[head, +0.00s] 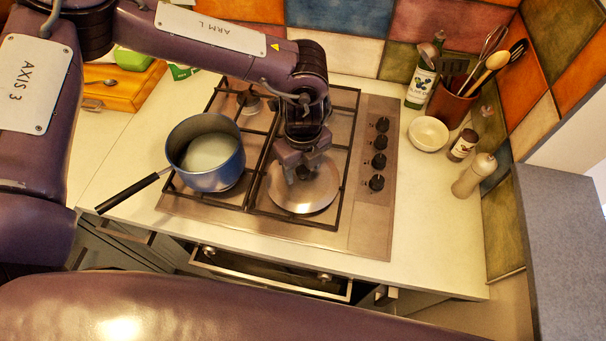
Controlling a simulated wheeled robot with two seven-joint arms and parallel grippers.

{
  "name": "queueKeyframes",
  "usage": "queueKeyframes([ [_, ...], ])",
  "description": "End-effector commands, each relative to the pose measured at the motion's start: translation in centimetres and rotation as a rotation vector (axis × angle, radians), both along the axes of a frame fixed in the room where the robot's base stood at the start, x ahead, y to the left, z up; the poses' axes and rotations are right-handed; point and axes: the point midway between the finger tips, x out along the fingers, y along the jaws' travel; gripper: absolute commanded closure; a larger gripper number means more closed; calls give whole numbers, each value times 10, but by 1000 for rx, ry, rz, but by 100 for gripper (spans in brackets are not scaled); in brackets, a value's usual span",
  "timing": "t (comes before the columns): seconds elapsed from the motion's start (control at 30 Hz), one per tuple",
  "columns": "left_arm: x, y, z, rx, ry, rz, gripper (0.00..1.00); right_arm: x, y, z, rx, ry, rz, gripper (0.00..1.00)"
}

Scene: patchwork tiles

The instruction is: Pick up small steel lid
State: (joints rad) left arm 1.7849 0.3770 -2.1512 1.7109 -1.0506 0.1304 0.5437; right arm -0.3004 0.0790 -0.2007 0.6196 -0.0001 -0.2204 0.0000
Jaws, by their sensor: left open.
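The small steel lid (301,198) is a round, shiny disc lying over the front right burner of the gas hob in the head view. My left gripper (303,175) points down directly above the lid's middle. Its jaws are open, around or just above the knob. The gripper hides most of the knob, so I cannot tell whether the fingers touch it. My right gripper is not in view.
A blue saucepan (222,179) with pale contents stands on the left of the hob (372,215), its black handle jutting over the counter's front edge. A white bowl (428,134), a bottle (421,86), a utensil pot (449,104), and a pepper mill (473,176) stand at right.

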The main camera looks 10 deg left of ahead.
Motion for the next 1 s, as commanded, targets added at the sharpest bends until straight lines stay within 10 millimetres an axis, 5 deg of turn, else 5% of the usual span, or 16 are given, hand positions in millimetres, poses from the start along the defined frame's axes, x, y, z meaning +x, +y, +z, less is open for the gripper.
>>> queueKeyframes([
  [0.07,0,0,0,0,0,0,44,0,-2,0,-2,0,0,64],
  [0.5,0,0,1,0,0,-1,100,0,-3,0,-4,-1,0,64],
  [1.0,1,-1,9,-2,-2,-1,100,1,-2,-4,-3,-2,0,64],
])
